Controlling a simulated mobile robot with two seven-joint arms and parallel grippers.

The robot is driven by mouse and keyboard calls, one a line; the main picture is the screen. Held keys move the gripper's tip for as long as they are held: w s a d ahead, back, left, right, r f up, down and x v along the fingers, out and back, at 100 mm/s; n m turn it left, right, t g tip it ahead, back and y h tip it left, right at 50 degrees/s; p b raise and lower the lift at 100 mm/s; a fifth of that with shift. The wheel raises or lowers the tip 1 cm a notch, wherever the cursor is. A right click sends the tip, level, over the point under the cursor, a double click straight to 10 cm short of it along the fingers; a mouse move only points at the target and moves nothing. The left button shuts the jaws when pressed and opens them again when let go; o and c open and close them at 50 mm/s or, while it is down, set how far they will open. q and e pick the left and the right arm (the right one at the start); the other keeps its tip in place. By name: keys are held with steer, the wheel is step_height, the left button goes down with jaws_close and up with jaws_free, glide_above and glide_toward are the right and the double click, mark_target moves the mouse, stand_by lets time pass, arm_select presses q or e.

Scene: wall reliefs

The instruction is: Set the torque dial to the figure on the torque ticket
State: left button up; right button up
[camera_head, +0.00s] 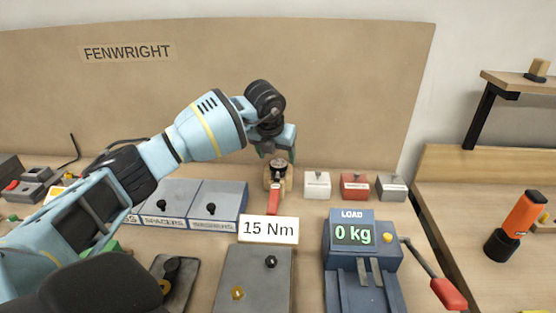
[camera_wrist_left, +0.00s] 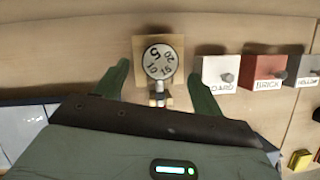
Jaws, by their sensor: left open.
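The torque dial (camera_head: 279,164) is a small round dial on a wooden block in the head view. It has a red handle (camera_head: 274,199) below it. In the left wrist view the dial face (camera_wrist_left: 159,61) is white and carries 5, 10, 15 and 20; I cannot tell which figure is set. The torque ticket (camera_head: 268,229) reads 15 Nm and stands in front of the handle. My left gripper (camera_head: 278,150) is open above the dial. In the left wrist view its two fingers (camera_wrist_left: 158,75) are on either side of the dial, apart from it. My right gripper is not in view.
White (camera_head: 317,184), red (camera_head: 354,186) and grey (camera_head: 391,187) boxes stand right of the dial. Grey lidded bins (camera_head: 218,203) are to the left. A blue load unit reading 0 kg (camera_head: 352,217) with a red-handled lever is at the front. A tan board is behind.

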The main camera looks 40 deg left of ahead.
mark_target(279, 165)
arm_select(q)
steer(key=shift+x, duration=1.45)
steer(key=shift+c, duration=0.2)
steer(key=c, duration=1)
